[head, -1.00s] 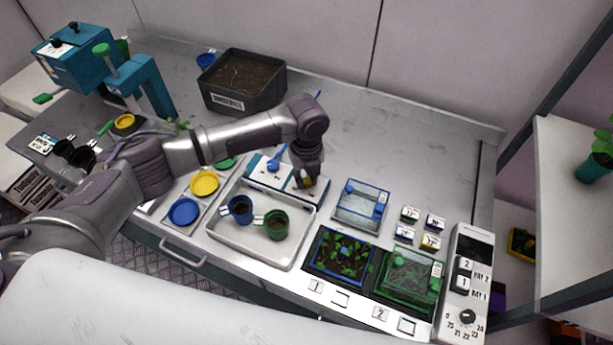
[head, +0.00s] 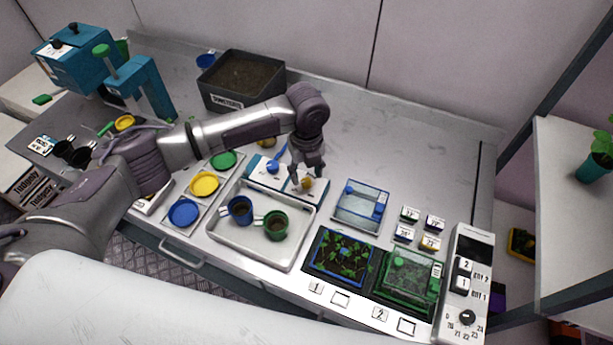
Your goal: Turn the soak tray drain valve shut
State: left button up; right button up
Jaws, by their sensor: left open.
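The soak tray (head: 226,246) is a shallow white tray holding a blue cup (head: 240,208) and a green cup (head: 275,225). Behind it is a white and blue valve panel (head: 262,179) with a blue lever (head: 275,161) on its left and a small yellow-orange knob (head: 307,184) on its right. I cannot tell from markings which one is the drain valve. My left gripper (head: 307,174) is open and points down just above the yellow-orange knob, its fingers partly hiding the panel's right end. It holds nothing. My right gripper is not in view.
A clear box with a blue-trimmed lid (head: 361,206) stands right of the panel. Seedling trays (head: 341,256) are at the front right. A dark soil bin (head: 243,104) stands behind my left arm. Yellow and blue discs lie left of the tray. The back right of the bench is clear.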

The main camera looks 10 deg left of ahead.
aim_at(307, 181)
pick_arm(q)
notch_tip(307, 181, up, 9)
jog(key=shift+r, duration=0.15)
dwell(0.6)
